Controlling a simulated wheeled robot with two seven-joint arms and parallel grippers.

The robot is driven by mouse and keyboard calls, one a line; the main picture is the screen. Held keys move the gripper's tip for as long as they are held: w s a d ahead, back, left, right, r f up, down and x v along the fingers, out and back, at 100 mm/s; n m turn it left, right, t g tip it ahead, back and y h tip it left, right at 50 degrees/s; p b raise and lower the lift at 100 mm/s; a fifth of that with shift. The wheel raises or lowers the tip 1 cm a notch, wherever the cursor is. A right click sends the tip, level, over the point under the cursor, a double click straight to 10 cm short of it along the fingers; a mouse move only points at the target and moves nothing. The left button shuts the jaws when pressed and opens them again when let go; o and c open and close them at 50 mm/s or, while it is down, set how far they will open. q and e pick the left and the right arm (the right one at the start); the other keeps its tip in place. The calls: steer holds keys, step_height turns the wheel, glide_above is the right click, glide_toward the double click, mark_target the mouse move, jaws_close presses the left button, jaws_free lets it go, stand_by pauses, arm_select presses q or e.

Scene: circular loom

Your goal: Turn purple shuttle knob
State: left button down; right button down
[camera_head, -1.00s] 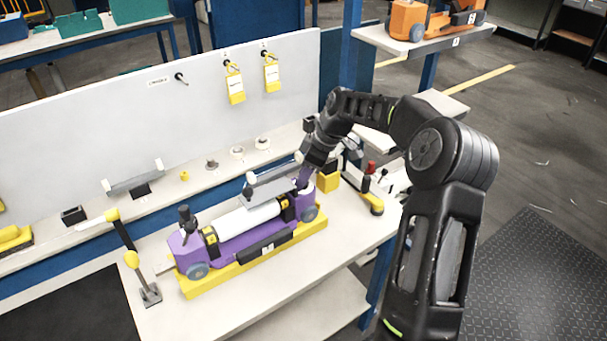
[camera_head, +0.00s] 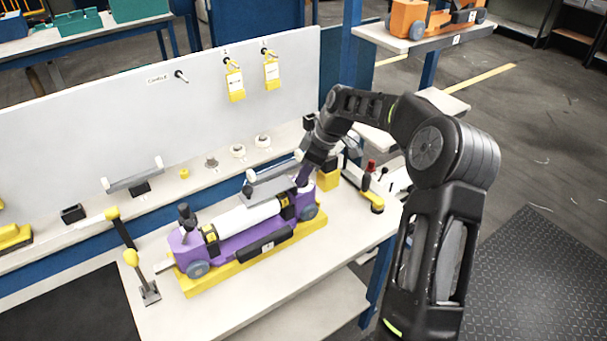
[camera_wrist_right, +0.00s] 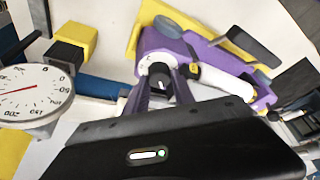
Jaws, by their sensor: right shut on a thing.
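The purple shuttle (camera_head: 236,241) lies in a yellow cradle (camera_head: 194,289) on the bench, with a white roll (camera_head: 246,217) along its top. My right gripper (camera_head: 304,182) reaches down onto the shuttle's right end. In the right wrist view the purple shuttle (camera_wrist_right: 206,50) lies ahead, and a black knob (camera_wrist_right: 157,86) on a white dial with markings shows at its near end. My right gripper (camera_wrist_right: 160,92) has its two fingers on either side of this knob and is shut on it. My left gripper is not in view.
A yellow-handled lever (camera_head: 131,259) stands left of the shuttle. A red-topped tool (camera_head: 371,168) and a yellow-ended handle (camera_head: 377,206) lie right of the gripper. A round gauge (camera_wrist_right: 38,92) is close by in the right wrist view. The bench front is clear.

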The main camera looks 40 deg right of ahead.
steer(key=shift+f+m+t+h+b, duration=0.2)
steer(key=shift+m+t+h+b, duration=0.15)
steer(key=shift+m+b, duration=1.1)
steer(key=shift+a+m+h+b, duration=0.15)
steer(key=shift+m+h+b, duration=0.2)
steer(key=shift+m+b, duration=0.4)
steer(key=m+h+b, duration=0.1)
steer(key=m+b, duration=0.1)
steer(key=m, duration=0.1)
steer(key=shift+r, duration=0.15)
steer(key=m+h+b, duration=0.2)
steer(key=m, duration=0.3)
steer(key=shift+a+b, duration=0.1)
steer(key=shift+b, duration=0.2)
steer(key=m+h+b, duration=0.1)
steer(key=m, duration=0.1)
steer(key=shift+w+m, duration=0.1)
steer(key=shift+m, duration=0.2)
steer(key=m+g, duration=0.1)
steer(key=m, duration=0.1)
steer(key=shift+m+g+h+b, duration=0.25)
steer(key=shift+m+h+b, duration=0.1)
steer(key=shift+m+h, duration=0.05)
steer(key=shift+r+m+g, duration=0.1)
steer(key=shift+m+g, duration=0.2)
steer(key=shift+m, duration=0.6)
steer(key=shift+m+g+h, duration=0.5)
steer(key=shift+m+g, duration=0.2)
steer(key=shift+m, duration=1.2)
